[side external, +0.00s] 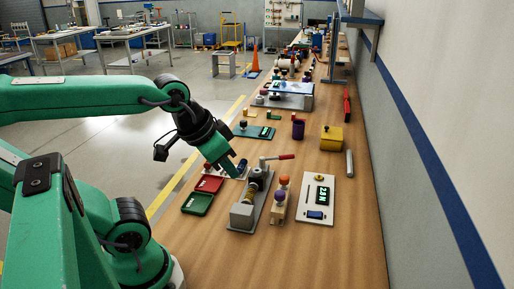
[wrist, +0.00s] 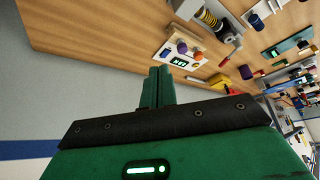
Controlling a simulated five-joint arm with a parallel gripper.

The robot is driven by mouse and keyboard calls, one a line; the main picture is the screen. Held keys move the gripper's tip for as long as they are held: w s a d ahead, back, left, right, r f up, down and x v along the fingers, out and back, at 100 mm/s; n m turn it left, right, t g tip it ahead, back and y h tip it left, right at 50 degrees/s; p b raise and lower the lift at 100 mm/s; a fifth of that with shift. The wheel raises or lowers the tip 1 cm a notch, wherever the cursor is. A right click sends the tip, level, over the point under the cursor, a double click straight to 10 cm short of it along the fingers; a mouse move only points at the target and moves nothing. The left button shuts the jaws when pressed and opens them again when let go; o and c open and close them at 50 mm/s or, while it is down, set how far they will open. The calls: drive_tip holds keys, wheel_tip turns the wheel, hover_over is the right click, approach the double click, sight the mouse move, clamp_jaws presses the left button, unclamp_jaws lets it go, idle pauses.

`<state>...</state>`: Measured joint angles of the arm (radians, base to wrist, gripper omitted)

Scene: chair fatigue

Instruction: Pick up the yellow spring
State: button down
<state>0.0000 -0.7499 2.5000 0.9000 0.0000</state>
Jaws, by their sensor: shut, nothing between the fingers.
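The yellow spring (side external: 253,190) sits in a small grey fixture (side external: 243,217) on the bench, between a grey block and a dark round part. In the wrist view, the yellow coil (wrist: 209,18) shows near the top edge beside the fixture's metal parts. My gripper (side external: 238,170) is shut and empty. In the side view its green fingers appear close to the fixture's far end, but the height gap is hard to tell. In the wrist view the closed fingers (wrist: 160,85) point away from the spring, towards the bench edge.
A red-handled lever (side external: 278,157) stands by the fixture. A stand with orange and purple knobs (side external: 281,190) and a white panel with a display (side external: 317,199) are to its right. Red (side external: 209,184) and green (side external: 197,203) trays lie to its left. The near bench is clear.

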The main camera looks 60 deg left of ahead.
drive_tip(key=c, duration=1.1)
unclamp_jaws()
drive_tip(key=shift+w, duration=0.1)
drive_tip(key=n+g, duration=0.5)
drive_tip(key=n, duration=0.4)
hover_over(248, 195)
wheel_tip(248, 195, down, 13)
drive_tip(key=shift+d+f, duration=0.1)
drive_tip(key=shift+a+f+g, duration=0.25)
drive_tip(key=shift+g, duration=0.05)
drive_tip(key=shift+f, duration=1.3)
